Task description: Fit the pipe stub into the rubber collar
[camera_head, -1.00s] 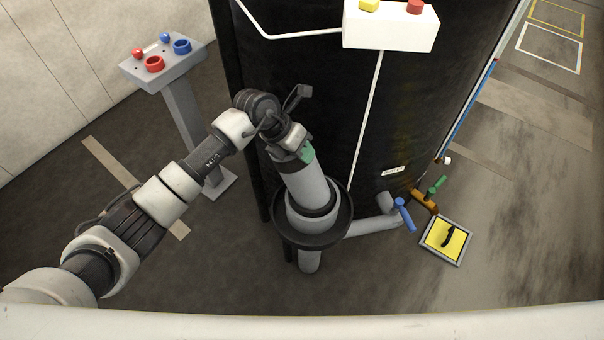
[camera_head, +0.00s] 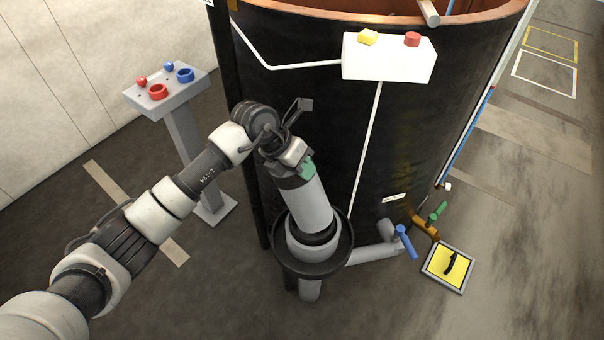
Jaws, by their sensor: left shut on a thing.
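My left gripper (camera_head: 298,168) is shut on the upper end of a grey pipe stub (camera_head: 305,204), with a green patch at the grip. The stub leans slightly, its lower end to the right. That end meets a dark ring inside a grey sleeve (camera_head: 306,251), above a wide black dish-like collar (camera_head: 285,265). I cannot tell whether the stub's end is inside the ring or only in front of it. My right gripper is not in view.
A big black tank (camera_head: 290,100) with a copper rim stands behind the stub. A white button box (camera_head: 388,62) is on it. A control stand (camera_head: 165,92) is at left. A blue-handled valve (camera_head: 406,243) and yellow floor panel (camera_head: 447,266) are at lower right.

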